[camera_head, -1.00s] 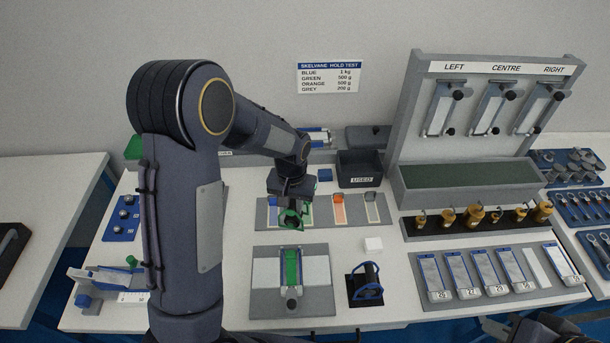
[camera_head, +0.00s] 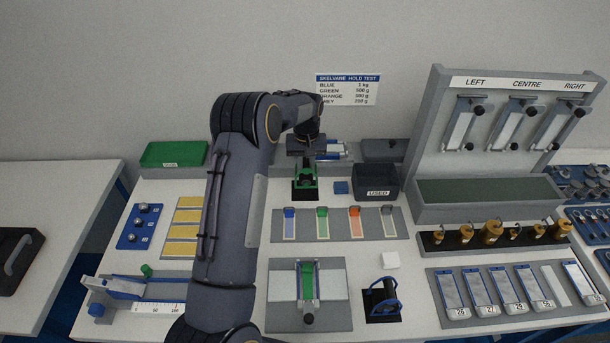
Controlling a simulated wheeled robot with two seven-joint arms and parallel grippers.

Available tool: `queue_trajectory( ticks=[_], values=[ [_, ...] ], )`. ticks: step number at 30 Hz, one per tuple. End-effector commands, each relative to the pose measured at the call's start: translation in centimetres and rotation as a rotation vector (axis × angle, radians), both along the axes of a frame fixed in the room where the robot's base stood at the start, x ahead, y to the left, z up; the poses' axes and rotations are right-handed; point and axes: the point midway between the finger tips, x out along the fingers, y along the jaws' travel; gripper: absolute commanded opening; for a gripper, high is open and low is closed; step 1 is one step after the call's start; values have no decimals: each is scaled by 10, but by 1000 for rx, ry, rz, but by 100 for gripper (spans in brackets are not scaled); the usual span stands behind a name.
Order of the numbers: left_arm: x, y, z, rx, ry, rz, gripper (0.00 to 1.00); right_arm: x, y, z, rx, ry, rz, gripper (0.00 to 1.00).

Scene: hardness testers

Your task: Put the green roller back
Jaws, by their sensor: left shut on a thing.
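My left gripper (camera_head: 306,172) points down at the back middle of the bench and is shut on the green roller (camera_head: 306,183). The roller is at a black stand (camera_head: 304,196), behind the grey board of coloured strips. The gripper hides much of the roller, and I cannot tell whether it rests fully on the stand. A blue roller (camera_head: 384,298) sits on its own black stand at the front. My right gripper is not in view.
The strip board (camera_head: 335,226) lies in front of the gripper. A fixture with a green strip (camera_head: 308,283) stands nearer. A green tray (camera_head: 174,155) is at back left.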

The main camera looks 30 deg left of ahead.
Motion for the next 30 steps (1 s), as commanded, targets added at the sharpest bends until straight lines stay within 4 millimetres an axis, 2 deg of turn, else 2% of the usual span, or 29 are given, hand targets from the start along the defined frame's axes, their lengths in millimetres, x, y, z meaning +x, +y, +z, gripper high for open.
queue_trajectory(
  ticks=[3,11,17,28,29,30],
  values=[
    [10,8,-14,1,-4,1,0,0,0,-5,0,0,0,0],
    [18,14,-27,0,-4,0,0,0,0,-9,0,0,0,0],
    [17,14,-55,0,-4,0,0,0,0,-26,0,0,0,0],
    [17,14,-58,0,-4,0,0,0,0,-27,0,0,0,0],
    [17,14,-59,0,-1,-1,21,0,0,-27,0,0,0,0],
    [17,14,-58,0,-1,-1,26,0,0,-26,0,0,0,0]
  ],
)
